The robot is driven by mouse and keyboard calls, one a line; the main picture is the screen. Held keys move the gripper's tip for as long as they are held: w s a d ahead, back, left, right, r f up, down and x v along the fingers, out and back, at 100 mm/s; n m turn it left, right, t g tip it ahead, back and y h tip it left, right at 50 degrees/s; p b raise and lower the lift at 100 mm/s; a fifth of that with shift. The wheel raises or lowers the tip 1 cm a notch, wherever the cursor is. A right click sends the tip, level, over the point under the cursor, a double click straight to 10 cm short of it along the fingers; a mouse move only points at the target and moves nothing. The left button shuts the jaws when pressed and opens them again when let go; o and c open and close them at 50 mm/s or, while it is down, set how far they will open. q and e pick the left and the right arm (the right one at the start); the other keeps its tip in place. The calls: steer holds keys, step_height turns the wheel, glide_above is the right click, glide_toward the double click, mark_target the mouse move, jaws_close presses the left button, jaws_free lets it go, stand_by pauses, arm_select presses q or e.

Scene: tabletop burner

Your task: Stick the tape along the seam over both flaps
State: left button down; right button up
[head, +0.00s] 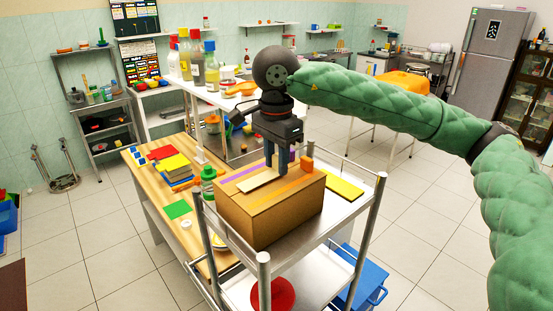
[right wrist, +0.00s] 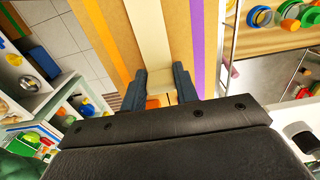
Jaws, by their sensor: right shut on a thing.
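The brown cardboard box (head: 262,215) stands on the metal cart, its top facing up. A cream tape strip (head: 257,180) runs along the middle of the box top, between a purple stripe (head: 243,172) and an orange stripe. My right gripper (head: 277,170) points down over the box top at the strip. In the right wrist view the two fingers (right wrist: 161,80) stand on either side of the cream strip (right wrist: 150,35), shut on it. The fingers hide part of the strip and seam, so I cannot tell how flat it lies. My left gripper is not in view.
An orange block (head: 307,163) sits at the box's right end. The cart (head: 300,255) has upright posts around the box. A yellow sheet (head: 343,188) lies right of the box. A wooden table (head: 150,185) with colored blocks stands left.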

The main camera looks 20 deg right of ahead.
steer(key=shift+f+b, duration=0.35)
steer(key=shift+b, duration=0.05)
stand_by(0.4)
stand_by(0.4)
steer(key=o, duration=0.9)
steer(key=shift+r, duration=0.15)
steer(key=shift+r, duration=2.9)
steer(key=shift+p, duration=0.3)
